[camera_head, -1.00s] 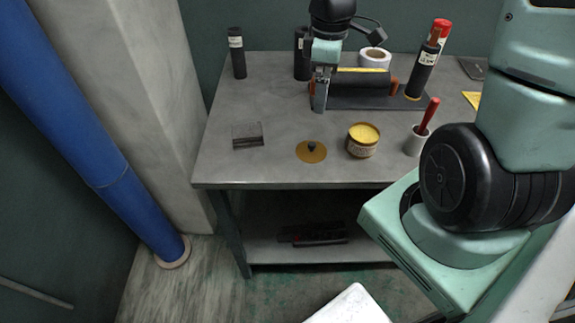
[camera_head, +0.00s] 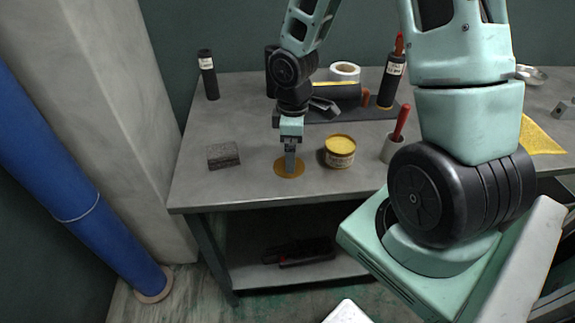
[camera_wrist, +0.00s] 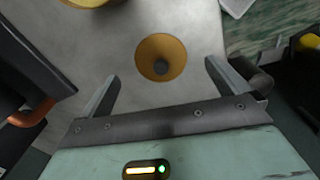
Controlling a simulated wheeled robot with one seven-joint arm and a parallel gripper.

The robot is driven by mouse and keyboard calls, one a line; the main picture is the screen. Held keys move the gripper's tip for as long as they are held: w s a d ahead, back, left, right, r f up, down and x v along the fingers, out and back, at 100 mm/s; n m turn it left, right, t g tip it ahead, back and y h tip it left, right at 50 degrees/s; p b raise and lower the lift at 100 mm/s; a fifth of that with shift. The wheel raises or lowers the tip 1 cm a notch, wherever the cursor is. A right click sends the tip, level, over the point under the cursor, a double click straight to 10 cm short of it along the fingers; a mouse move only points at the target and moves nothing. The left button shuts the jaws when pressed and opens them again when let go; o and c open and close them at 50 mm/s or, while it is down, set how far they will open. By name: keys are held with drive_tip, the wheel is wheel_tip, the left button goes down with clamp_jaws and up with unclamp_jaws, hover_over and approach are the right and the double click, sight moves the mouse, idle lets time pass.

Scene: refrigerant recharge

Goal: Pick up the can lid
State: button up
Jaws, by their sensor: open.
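The can lid (camera_head: 281,171) is a flat, round, yellow-brown disc lying on the grey workbench (camera_head: 250,188) near its front edge. In the wrist view my gripper (camera_wrist: 160,75) is open and empty, with one finger to each side of the lid. I cannot tell the exact height of the fingertips above it.
An open can with yellow contents (camera_head: 340,152) stands just right of the lid. A dark block (camera_head: 223,156) lies to the left. A cup with a red-handled tool (camera_head: 391,149) stands further right. Bare bench lies between block and lid.

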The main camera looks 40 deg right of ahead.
drive_tip(key=f, duration=0.4)
drive_tip(key=shift+w, duration=0.2)
drive_tip(key=c, duration=1.1)
